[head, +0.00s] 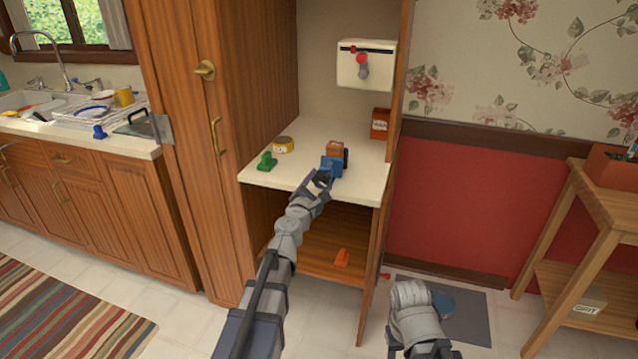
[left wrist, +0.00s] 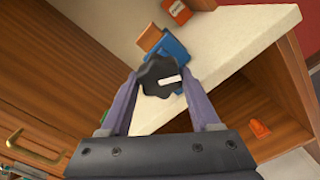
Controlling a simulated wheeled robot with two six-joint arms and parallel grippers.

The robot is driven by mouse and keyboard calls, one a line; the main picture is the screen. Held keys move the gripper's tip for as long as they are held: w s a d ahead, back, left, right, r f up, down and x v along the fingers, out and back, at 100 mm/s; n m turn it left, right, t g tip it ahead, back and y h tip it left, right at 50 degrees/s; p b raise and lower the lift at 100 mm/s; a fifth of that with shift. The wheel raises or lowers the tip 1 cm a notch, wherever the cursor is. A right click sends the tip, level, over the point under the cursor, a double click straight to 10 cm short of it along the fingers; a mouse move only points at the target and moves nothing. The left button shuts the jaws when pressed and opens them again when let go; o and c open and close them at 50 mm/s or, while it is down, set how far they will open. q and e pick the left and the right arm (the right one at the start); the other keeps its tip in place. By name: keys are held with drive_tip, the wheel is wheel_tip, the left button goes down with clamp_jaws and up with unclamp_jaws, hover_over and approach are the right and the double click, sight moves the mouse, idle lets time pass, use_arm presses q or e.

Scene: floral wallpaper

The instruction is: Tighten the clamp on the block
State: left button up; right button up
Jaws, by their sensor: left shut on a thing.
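A blue clamp (head: 331,167) stands on the white shelf top in the open cabinet, against a wooden block (head: 335,149). In the left wrist view the blue clamp (left wrist: 177,50) sits beyond a black lobed knob (left wrist: 155,78) with a white mark, and the wooden block (left wrist: 149,38) shows behind it. My left gripper (head: 321,180) is at the shelf's front edge, shut on the knob, with one finger on each side of it. The knob is mostly hidden in the head view. My right arm shows at the lower right, but its gripper cannot be made out.
A green clamp-like object (head: 267,161), a yellow tape roll (head: 284,145) and an orange-red box (head: 380,124) stand on the shelf top. A white wall box (head: 366,66) with a red knob hangs above. An orange object (head: 342,257) lies on the lower shelf. Cabinet sides flank the shelf.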

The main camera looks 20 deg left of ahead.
use_arm(q)
drive_tip(key=shift+m, duration=0.3)
drive_tip(key=m, duration=0.3)
drive_tip(key=shift+m, duration=0.3)
drive_tip(key=shift+r+m, duration=0.1)
drive_tip(key=shift+m, duration=1.8)
drive_tip(key=o, duration=1.4)
drive_tip(key=shift+c, duration=0.2)
drive_tip(key=s, duration=0.8)
drive_tip(key=shift+a, duration=0.2)
drive_tip(key=shift+w, duration=0.1)
